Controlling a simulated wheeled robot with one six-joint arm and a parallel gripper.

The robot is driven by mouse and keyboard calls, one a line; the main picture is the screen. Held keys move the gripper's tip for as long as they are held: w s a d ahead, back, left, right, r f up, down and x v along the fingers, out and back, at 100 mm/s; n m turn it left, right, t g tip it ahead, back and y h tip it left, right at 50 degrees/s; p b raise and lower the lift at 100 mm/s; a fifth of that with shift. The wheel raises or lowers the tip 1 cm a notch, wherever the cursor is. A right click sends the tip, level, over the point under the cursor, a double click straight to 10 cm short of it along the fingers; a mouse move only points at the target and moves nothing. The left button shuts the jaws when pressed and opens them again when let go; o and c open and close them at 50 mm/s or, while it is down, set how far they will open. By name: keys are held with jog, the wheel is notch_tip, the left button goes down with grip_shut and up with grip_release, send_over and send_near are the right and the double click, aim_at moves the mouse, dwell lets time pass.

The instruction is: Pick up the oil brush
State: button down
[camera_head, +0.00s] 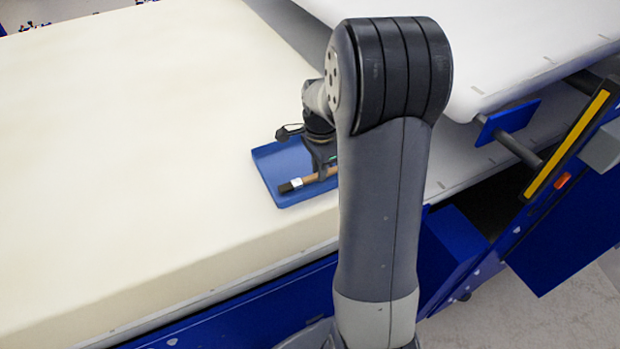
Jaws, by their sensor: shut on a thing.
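The oil brush (296,184) has dark bristles, a pale ferrule and a brown wooden handle. It shows at the blue tray (268,168), with its bristle end pointing left. My gripper (325,174) is over the tray and shut on the brush's handle. My arm hides the right part of the tray and the handle's right end. I cannot tell whether the brush touches the tray or is just above it.
The tray lies on a large cream foam block (130,130), near its right edge. A white slab (520,45) is at the upper right. A blue machine frame with a yellow-striped bar (570,145) stands at the right.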

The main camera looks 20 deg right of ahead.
notch_tip(320, 180, up, 10)
jog(key=shift+b, duration=0.4)
jog(key=shift+d, duration=0.15)
dwell(0.6)
